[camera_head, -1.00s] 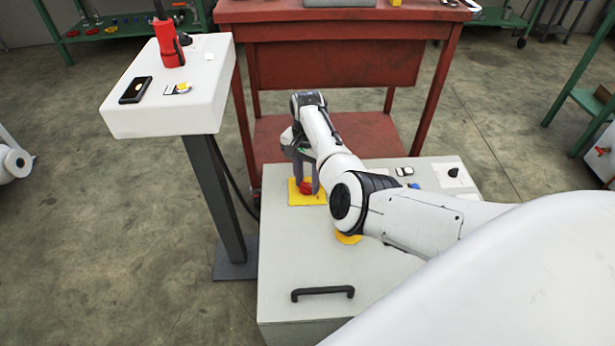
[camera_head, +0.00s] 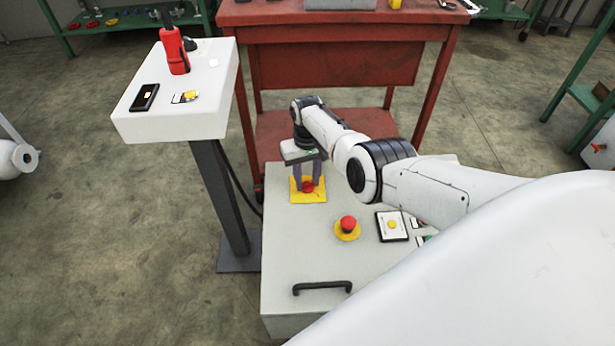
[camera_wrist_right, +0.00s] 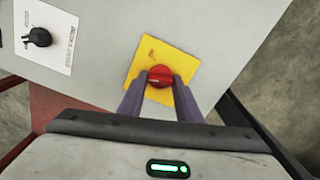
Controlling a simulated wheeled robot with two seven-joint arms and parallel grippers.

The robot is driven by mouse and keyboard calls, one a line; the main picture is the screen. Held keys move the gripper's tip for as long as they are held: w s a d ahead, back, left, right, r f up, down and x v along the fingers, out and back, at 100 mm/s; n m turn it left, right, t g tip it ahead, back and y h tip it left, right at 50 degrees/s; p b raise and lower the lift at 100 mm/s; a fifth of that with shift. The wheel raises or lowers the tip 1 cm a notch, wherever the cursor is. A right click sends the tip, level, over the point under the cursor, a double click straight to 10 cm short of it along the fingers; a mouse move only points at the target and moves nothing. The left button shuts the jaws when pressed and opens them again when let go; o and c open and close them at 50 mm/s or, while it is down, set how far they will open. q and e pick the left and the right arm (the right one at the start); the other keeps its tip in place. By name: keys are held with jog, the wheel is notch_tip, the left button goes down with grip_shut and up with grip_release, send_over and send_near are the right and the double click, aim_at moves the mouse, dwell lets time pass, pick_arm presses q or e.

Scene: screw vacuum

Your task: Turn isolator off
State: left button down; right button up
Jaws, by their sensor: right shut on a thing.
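The isolator is a red rotary knob (camera_head: 308,186) on a yellow square plate (camera_head: 297,196), on the top of a grey cabinet (camera_head: 290,250). My right gripper (camera_head: 307,182) points down at it, with its fingers on either side of the knob. The right wrist view shows the same red knob (camera_wrist_right: 159,83) between the two fingertips (camera_wrist_right: 160,80), shut on it. The yellow plate (camera_wrist_right: 140,60) sits tilted in that view. My left gripper is not in view.
A red mushroom button (camera_head: 347,224) on a yellow ring and a yellow button on a white plate (camera_head: 391,226) are nearer. A black handle (camera_head: 322,287) is at the front. A white pedestal (camera_head: 180,110) stands left; a red workbench (camera_head: 340,62) is behind. A black knob (camera_wrist_right: 38,37) shows in the wrist view.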

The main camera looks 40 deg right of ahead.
aim_at(307, 182)
jog(key=n, duration=0.2)
jog(key=shift+n, duration=1.8)
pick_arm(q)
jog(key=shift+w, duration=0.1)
pick_arm(e)
jog(key=o, duration=1)
jog(key=shift+a, duration=0.1)
jog(key=shift+o, duration=0.2)
jog(key=shift+r+p, duration=0.55)
jog(key=shift+p, duration=0.1)
pick_arm(q)
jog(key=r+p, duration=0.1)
jog(key=p, duration=0.1)
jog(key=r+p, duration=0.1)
jog(key=p, duration=0.1)
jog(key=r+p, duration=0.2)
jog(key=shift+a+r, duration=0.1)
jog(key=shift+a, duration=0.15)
pick_arm(e)
notch_tip(307, 182, up, 9)
jog(key=shift+r, duration=0.15)
